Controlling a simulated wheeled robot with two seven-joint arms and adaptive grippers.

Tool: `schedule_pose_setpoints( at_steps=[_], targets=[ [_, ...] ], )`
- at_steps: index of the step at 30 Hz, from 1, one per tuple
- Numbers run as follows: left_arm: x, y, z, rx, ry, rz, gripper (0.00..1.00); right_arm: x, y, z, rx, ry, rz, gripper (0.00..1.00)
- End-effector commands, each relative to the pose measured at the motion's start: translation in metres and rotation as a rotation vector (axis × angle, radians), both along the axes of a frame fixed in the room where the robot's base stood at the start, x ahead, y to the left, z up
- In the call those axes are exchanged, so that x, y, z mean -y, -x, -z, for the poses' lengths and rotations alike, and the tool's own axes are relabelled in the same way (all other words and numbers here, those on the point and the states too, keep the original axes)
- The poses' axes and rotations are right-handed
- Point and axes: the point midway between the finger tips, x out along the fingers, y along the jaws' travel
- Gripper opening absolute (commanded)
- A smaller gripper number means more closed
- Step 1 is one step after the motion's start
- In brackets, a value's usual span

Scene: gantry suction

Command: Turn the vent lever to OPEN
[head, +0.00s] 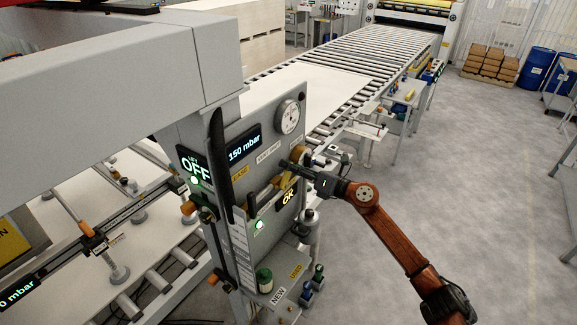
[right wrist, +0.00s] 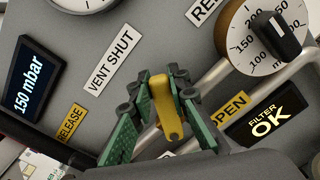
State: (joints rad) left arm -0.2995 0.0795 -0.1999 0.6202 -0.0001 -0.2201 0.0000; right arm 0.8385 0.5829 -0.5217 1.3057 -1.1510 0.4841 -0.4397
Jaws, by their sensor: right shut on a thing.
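The yellow vent lever (right wrist: 166,105) is on a grey control panel, between the VENT SHUT label (right wrist: 114,61) at upper left and the OPEN label (right wrist: 227,108) at right in the right wrist view. My right gripper (right wrist: 160,100) is shut on the lever, its green-padded fingers on either side of it. I cannot tell exactly which position the lever points to. In the head view my right gripper (head: 290,168) reaches the panel from the right and partly covers the lever (head: 287,182). My left gripper is not in view.
The panel (head: 262,124) carries a round gauge (head: 289,117), a 150 mbar display (head: 244,146) and a FILTER OK display (right wrist: 267,115). A black-handled dial (right wrist: 266,35) sits near the lever. A roller conveyor (head: 375,50) runs behind.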

Motion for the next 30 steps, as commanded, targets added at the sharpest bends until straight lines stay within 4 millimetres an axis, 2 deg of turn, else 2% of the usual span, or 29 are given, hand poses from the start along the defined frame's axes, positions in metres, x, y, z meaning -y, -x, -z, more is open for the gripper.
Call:
schedule_pose_setpoints(
  at_steps=[12, 13, 20, 30],
  targets=[
    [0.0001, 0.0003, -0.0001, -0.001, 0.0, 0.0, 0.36, 0.0017, -0.0015, -0.0002, -0.005, -0.005, 0.004, 0.0],
    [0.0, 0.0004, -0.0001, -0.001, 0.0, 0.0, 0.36, 0.0017, -0.0015, -0.0002, -0.004, -0.005, 0.003, 0.18],
    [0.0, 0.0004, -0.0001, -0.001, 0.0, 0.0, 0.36, 0.0008, -0.0009, 0.0, -0.004, -0.004, 0.002, 0.34],
    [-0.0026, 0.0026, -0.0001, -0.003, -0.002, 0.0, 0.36, 0.0035, 0.0011, 0.0003, -0.005, -0.004, 0.001, 0.35]
  ],
)
